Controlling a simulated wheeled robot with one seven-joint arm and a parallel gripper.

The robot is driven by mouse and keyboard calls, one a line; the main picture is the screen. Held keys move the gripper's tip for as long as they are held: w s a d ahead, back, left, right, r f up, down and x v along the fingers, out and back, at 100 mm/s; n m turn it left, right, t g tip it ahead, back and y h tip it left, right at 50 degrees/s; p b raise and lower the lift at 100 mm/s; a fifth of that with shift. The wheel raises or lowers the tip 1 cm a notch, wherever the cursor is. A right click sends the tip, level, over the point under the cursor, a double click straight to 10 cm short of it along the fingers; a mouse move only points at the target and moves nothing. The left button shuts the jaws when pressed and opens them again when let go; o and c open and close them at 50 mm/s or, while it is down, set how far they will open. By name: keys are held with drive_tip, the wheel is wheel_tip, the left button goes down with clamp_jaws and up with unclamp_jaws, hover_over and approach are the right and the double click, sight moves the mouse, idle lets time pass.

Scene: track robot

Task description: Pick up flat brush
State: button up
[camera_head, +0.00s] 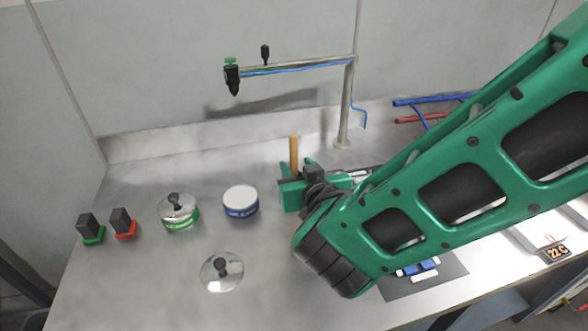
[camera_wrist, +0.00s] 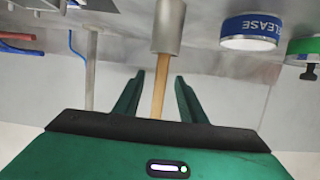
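A wooden handle (camera_head: 294,152), which I take to be the flat brush, stands upright beside my gripper on the table. In the wrist view, the tan handle (camera_wrist: 159,85) runs between the two fingers of my gripper (camera_wrist: 156,92), with a visible gap on each side. My gripper (camera_head: 300,172) is open and does not appear to touch the handle. The handle meets a grey metal cylinder (camera_wrist: 169,25) at its far end. The bristles cannot be seen, and my gripper hides the handle's lower part in the head view.
A white-topped blue tin (camera_head: 240,201) and a green-banded container (camera_head: 178,213) stand left of my gripper. A knobbed metal lid (camera_head: 222,272) lies nearer. Two black-handled stamps (camera_head: 122,223) are far left. A pipe stand (camera_head: 345,105) rises behind; blue and red racks (camera_head: 425,104) are back right.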

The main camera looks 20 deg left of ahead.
drive_tip(key=shift+x, duration=3.5)
clamp_jaws()
